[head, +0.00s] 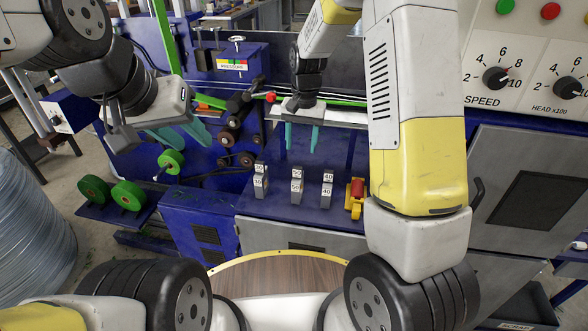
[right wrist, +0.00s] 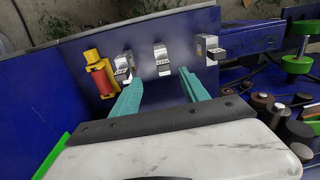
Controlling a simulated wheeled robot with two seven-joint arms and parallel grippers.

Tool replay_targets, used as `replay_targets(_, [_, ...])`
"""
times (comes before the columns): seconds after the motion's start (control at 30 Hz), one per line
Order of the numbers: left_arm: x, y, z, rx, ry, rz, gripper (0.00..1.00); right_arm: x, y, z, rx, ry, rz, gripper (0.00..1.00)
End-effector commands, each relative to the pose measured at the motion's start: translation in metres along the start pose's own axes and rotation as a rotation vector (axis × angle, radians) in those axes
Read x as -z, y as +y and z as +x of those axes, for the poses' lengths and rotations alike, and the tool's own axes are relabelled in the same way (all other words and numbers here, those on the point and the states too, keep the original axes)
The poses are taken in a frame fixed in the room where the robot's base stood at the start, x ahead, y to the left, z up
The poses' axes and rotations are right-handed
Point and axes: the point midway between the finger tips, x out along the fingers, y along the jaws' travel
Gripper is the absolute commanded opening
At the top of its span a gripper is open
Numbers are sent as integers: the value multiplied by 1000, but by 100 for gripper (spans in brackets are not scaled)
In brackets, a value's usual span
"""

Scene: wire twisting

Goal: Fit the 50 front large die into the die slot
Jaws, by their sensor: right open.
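Several metal dice with white number labels stand in three pairs on the blue bench. The middle pair's front large die (head: 297,189) appears to read 50, though the print is small. In the right wrist view, the middle dice (right wrist: 162,58) show just beyond and between my fingertips. My right gripper (head: 301,150) is open and empty, its teal fingers pointing down behind the dice; it also shows in the right wrist view (right wrist: 163,76). My left gripper (head: 186,143) is open and empty near the green spools. I cannot make out the die slot.
A yellow device with a red roller (head: 356,197) stands right of the dice, close to the right-hand pair (head: 327,190). Green spools (head: 127,195) and dark rollers (head: 228,138) are at left. A wire coil (head: 35,235) is at far left. Bare blue bench surrounds the dice.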

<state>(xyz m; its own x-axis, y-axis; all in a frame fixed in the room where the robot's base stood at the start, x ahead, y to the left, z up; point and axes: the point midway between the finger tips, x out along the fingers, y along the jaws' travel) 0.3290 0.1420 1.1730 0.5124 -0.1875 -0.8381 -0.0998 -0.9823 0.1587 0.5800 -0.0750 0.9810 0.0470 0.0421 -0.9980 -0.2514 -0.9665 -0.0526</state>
Motion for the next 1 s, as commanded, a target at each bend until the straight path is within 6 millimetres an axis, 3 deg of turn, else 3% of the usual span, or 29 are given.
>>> replay_targets(0.03, [0, 0, 0, 0, 0, 0, 36, 4, -4, 17, -19, -15, 7, 53])
replay_targets(0.13, [0, 0, 0, 0, 0, 0, 36, 8, -9, 36, -42, -28, 18, 53])
replay_targets(0.57, [0, 0, 0, 0, 0, 0, 36, 10, -8, 78, -54, -36, 26, 53])
replay_targets(0.87, [0, 0, 0, 0, 0, 0, 36, 11, -6, 120, -55, -38, 25, 53])
replay_targets(1.0, [0, 0, 0, 0, 0, 0, 36, 12, -6, 125, -53, -34, 25, 53])
